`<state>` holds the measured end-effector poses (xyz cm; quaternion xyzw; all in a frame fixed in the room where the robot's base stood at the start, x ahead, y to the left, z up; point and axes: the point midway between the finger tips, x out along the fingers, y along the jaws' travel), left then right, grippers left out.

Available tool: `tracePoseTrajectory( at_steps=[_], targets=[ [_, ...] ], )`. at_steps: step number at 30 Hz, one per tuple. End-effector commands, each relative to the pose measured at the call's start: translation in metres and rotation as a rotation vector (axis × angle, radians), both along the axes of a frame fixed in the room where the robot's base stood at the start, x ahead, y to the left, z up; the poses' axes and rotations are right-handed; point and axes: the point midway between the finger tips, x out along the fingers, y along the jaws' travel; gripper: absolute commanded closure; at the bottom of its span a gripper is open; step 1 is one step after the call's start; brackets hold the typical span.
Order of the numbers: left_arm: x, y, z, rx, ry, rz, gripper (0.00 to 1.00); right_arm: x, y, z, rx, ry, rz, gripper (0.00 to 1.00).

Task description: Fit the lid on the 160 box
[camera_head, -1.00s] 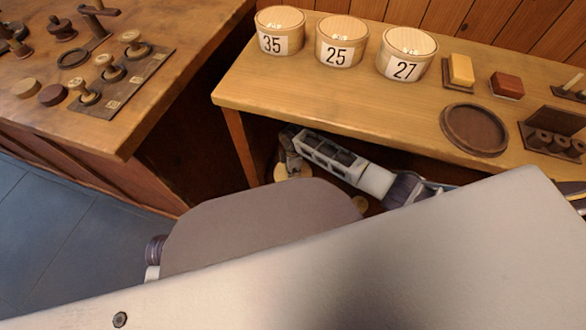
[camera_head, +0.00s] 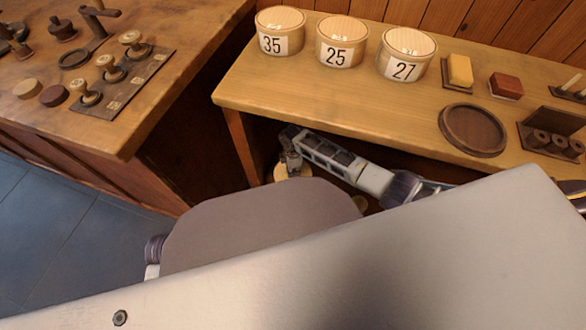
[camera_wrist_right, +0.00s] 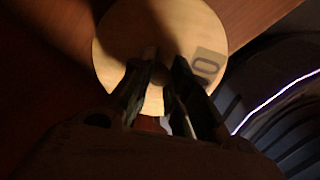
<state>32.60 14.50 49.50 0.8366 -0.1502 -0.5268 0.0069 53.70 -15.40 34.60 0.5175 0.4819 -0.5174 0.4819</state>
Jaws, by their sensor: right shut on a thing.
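My right gripper (camera_head: 289,162) is low beneath the bench's front edge, with its arm coming in from the right. In the right wrist view its fingers (camera_wrist_right: 164,65) are close together over a round pale wooden disc (camera_wrist_right: 125,35), which appears to be the lid. A label on the disc ends in "0"; the fingers hide the rest. The grip point is dark and partly hidden. In the head view a pale round piece (camera_head: 304,172) shows under the gripper. I cannot tell lid from box there. My left gripper is not in view.
On the bench stand round boxes labelled 35 (camera_head: 280,32), 25 (camera_head: 341,42) and 27 (camera_head: 406,54). A dark round tray (camera_head: 474,130), a yellow block (camera_head: 460,70) and a red block (camera_head: 506,85) lie further right. Another table (camera_head: 110,135) with spools is at left.

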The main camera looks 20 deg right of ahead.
Motion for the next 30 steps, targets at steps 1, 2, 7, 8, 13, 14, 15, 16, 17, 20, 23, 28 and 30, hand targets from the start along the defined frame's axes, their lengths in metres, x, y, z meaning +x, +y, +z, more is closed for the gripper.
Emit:
tracePoseTrajectory(
  at_steps=[1, 2, 7, 8, 13, 14, 15, 16, 17, 20, 23, 28, 30],
  targets=[
    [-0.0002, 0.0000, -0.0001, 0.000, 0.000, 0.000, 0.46, 0.0002, 0.0002, 0.0001, 0.000, 0.000, 0.000, 1.00],
    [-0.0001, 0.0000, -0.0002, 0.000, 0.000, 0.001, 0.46, 0.0002, 0.0002, 0.0001, 0.000, 0.000, 0.000, 1.00],
    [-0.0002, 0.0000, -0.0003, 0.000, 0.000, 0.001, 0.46, 0.0001, 0.0003, 0.0000, 0.000, 0.000, 0.000, 1.00],
    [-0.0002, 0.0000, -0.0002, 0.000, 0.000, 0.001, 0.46, 0.0001, 0.0003, 0.0000, 0.000, 0.000, 0.000, 1.00],
    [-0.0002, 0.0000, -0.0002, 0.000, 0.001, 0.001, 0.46, 0.0001, 0.0003, 0.0000, 0.000, 0.000, 0.000, 0.65],
    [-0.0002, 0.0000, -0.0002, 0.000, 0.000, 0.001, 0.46, 0.0001, 0.0003, 0.0000, 0.000, 0.000, 0.000, 0.61],
    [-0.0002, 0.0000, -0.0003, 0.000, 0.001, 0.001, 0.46, 0.0000, 0.0003, 0.0000, 0.000, 0.000, 0.000, 0.57],
    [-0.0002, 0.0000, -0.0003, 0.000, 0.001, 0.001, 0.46, 0.0000, 0.0003, 0.0000, 0.000, 0.000, 0.000, 0.57],
    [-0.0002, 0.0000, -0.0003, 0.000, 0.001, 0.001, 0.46, 0.0000, 0.0003, 0.0000, 0.000, 0.000, 0.000, 0.57],
    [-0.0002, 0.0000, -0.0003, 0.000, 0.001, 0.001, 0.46, 0.0000, 0.0003, 0.0000, 0.000, 0.000, 0.000, 0.57],
    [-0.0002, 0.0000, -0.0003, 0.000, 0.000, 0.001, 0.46, -0.0003, 0.0002, -0.0003, 0.000, 0.001, 0.000, 0.51],
    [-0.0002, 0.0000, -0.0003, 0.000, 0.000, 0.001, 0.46, -0.0003, 0.0001, -0.0003, 0.000, 0.001, 0.000, 0.39],
    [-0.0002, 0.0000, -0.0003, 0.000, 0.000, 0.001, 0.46, -0.0002, 0.0001, -0.0003, 0.000, 0.001, 0.000, 0.39]
  ],
)
